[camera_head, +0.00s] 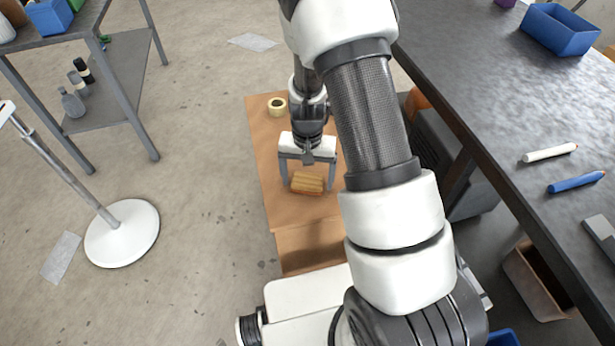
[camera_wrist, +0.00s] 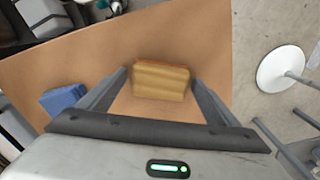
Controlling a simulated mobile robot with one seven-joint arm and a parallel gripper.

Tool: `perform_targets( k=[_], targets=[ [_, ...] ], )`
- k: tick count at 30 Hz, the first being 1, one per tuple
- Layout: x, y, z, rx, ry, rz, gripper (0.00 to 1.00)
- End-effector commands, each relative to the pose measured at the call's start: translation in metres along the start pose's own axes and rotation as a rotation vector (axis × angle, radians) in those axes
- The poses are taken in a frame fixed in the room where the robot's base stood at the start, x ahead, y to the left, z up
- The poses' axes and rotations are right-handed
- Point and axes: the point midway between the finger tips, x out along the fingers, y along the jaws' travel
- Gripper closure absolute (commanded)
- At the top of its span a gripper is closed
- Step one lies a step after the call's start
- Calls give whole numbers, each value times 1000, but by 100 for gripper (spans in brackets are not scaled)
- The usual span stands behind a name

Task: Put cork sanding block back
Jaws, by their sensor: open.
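The cork sanding block (camera_head: 307,183) is a small tan block with grooves on its side and a reddish-brown edge. It rests on a low wooden-topped box or cabinet (camera_head: 282,212). My gripper (camera_head: 308,187) is above the box with its fingers spread around the block's position. In the wrist view the block (camera_wrist: 161,81) lies between and just beyond the open fingertips (camera_wrist: 160,76), with gaps on both sides. I cannot tell whether the fingers are down at its height. Nothing is held.
A roll of tape (camera_head: 277,106) sits at the box's far end. A blue object (camera_wrist: 63,99) lies at left in the wrist view. A dark workbench (camera_head: 480,90) with markers stands at right. A round white stand base (camera_head: 122,234) and a grey shelf (camera_head: 118,85) are at left.

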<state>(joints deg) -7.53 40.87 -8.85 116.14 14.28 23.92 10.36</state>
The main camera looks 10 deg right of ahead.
Motion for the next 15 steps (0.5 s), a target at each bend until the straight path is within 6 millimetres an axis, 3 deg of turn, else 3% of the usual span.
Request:
perform_targets(
  k=[8, 15],
  targets=[
    [-16, -1, -1, -1, 3, -2, 15],
    [-68, -1, -1, -1, 4, -2, 15]
  ],
)
